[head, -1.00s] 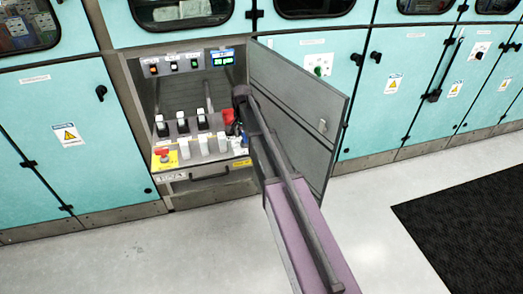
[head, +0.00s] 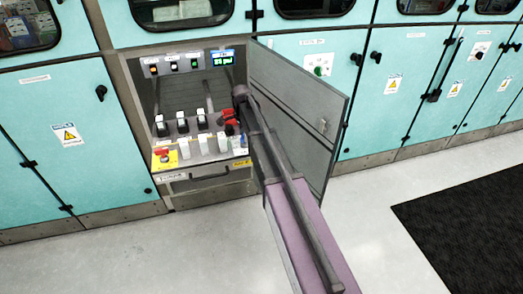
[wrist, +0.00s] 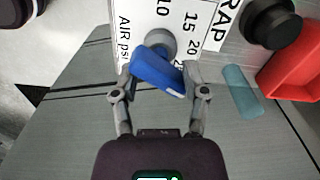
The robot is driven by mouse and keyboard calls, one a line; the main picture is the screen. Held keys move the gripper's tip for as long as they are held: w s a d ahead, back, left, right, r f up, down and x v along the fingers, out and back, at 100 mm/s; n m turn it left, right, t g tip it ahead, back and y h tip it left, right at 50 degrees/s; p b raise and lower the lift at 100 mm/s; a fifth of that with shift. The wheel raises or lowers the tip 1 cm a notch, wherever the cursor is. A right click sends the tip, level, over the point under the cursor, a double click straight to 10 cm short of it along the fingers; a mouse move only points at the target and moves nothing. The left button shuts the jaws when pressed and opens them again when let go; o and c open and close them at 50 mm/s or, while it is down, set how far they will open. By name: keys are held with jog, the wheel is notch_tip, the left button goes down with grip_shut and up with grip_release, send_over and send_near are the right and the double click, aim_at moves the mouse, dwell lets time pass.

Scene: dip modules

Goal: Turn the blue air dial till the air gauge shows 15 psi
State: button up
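The blue air dial (wrist: 158,74) is a bar-shaped knob on a grey round base, in the wrist view. It lies slantwise, from upper left to lower right, with a white mark at its lower right end. A white scale plate behind it reads AIR psi, with 10, 15 and 20 visible; part is hidden. My gripper (wrist: 160,72) has one finger at each end of the dial, seemingly touching both. The air gauge is likely the small blue display (head: 222,58) at the cabinet's upper right in the head view; it appears to read about 33 psi, blurred. My arm hides the dial there.
A black knob (wrist: 271,22), a red part (wrist: 293,73) and a translucent teal piece (wrist: 242,92) are close right of my gripper.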

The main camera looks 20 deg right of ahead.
jog(key=shift+m, duration=1)
notch_tip(320, 180, up, 14)
jog(key=p, duration=1.4)
jog(key=s+r+n+p, duration=0.1)
jog(key=s+n, duration=1.5)
jog(key=s, duration=1)
jog(key=shift+s, duration=0.25)
jog(key=shift+w+r, duration=0.1)
jog(key=w+f+m+b, duration=0.1)
jog(key=w+m, duration=0.6)
jog(key=w, duration=1.9)
jog(key=shift+w+f, duration=0.2)
jog(key=shift+f, duration=0.1)
notch_tip(320, 180, down, 14)
jog(key=b, duration=1.4)
jog(key=shift+r, duration=0.25)
